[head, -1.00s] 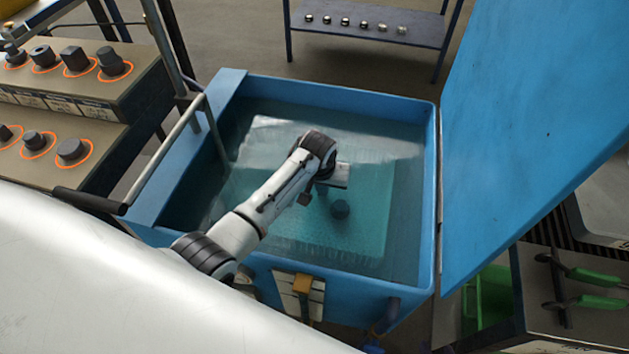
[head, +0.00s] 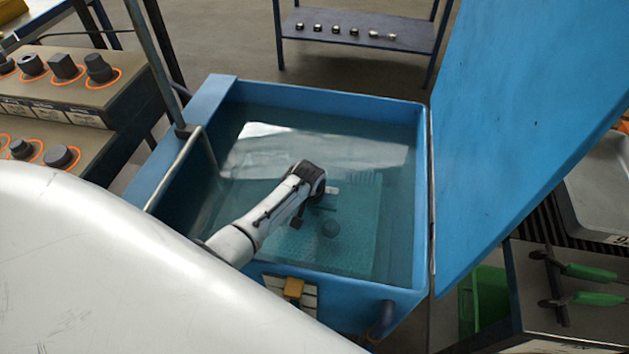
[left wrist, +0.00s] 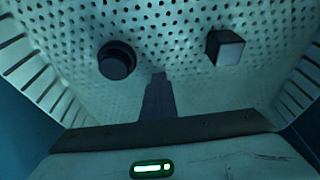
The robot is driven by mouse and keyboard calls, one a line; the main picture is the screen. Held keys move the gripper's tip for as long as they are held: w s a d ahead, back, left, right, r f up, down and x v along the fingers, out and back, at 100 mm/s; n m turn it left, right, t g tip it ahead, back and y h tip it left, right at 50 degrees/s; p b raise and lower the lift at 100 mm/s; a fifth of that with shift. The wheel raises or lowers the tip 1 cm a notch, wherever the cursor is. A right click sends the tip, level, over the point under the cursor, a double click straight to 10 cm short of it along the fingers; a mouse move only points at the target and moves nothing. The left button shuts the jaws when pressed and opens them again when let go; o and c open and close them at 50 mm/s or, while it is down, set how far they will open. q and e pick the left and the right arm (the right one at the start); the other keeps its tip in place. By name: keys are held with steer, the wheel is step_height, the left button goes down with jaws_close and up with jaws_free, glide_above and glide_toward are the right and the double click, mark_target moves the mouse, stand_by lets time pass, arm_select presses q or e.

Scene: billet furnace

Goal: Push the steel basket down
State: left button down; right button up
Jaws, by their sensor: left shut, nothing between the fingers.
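The steel basket (head: 345,250) lies under the water inside the open blue tank (head: 330,92). Its perforated floor (left wrist: 170,25) and slotted side walls fill the left wrist view. My left gripper (left wrist: 159,78) is shut and empty, over the basket and between the two billets. In the head view it is low in the tank, partly hidden by the wrist; I cannot tell whether it touches the basket. My right gripper is out of view.
A grey bar (head: 172,172) runs along the tank's left side. The raised blue lid (head: 520,130) stands on the right. Stepped stands with several dark billets (head: 65,68) are at the left. A shelf (head: 365,30) with small pieces stands behind.

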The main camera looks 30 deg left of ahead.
arm_select(q)
steer(key=p+v, duration=0.2)
steer(key=w+p+v, duration=0.1)
steer(key=p+v, duration=0.2)
steer(key=shift+a+r, duration=0.15)
steer(key=shift+a, duration=0.1)
steer(key=v, duration=0.8)
steer(key=shift+r, duration=0.45)
steer(key=shift+s+d, duration=0.15)
